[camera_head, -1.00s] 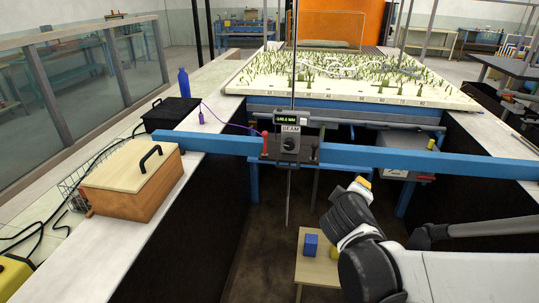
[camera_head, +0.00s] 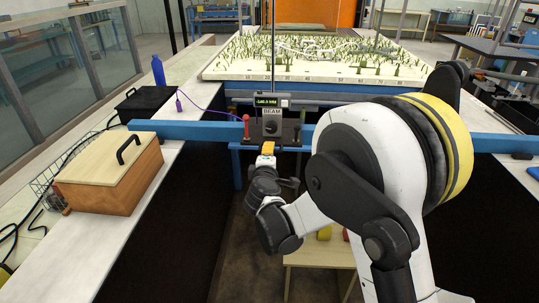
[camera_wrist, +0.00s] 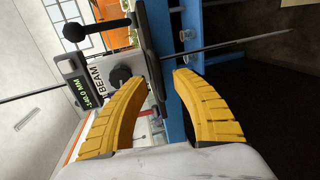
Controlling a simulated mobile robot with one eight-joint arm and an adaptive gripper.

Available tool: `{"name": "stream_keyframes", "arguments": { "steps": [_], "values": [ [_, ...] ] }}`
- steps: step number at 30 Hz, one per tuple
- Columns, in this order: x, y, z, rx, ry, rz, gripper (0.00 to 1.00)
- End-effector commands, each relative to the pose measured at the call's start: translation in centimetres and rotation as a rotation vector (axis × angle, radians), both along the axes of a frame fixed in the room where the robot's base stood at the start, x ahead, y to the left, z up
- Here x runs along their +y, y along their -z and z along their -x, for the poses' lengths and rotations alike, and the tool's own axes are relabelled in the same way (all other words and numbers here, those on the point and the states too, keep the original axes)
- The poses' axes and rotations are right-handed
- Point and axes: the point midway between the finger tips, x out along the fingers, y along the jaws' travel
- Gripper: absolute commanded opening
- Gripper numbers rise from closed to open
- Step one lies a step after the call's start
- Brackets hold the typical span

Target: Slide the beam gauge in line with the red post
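The beam gauge (camera_head: 271,124) is a grey box with a dial and a lit green readout. It sits on a dark carriage on the blue beam (camera_head: 200,131), with a thin vertical rod through it. In the wrist view the gauge (camera_wrist: 97,78) appears sideways, close ahead. A small red upright piece (camera_head: 246,126) stands on the carriage just left of the gauge; I cannot tell if this is the red post. My gripper (camera_head: 267,148) is just in front of the gauge's lower part. Its yellow fingers (camera_wrist: 158,77) are apart, with nothing clearly held; contact is unclear.
A wooden box (camera_head: 110,175) with a black handle and a black case (camera_head: 146,104) stand on the left ledge. A vegetated model bed (camera_head: 310,72) lies behind the beam. A low wooden table (camera_head: 318,255) with coloured blocks stands in the flume. My arm hides much of the beam's right half.

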Motion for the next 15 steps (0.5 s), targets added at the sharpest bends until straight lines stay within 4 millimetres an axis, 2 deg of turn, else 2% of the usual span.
{"name": "stream_keyframes", "arguments": {
  "steps": [6,14,15],
  "values": [
    [-0.1,0.4,-1.8,0.000,0.000,0.000,0.32],
    [-0.1,0.4,-1.9,0.000,0.000,0.000,0.32],
    [-0.1,0.4,-1.9,0.000,0.000,0.000,0.25]
  ]
}}
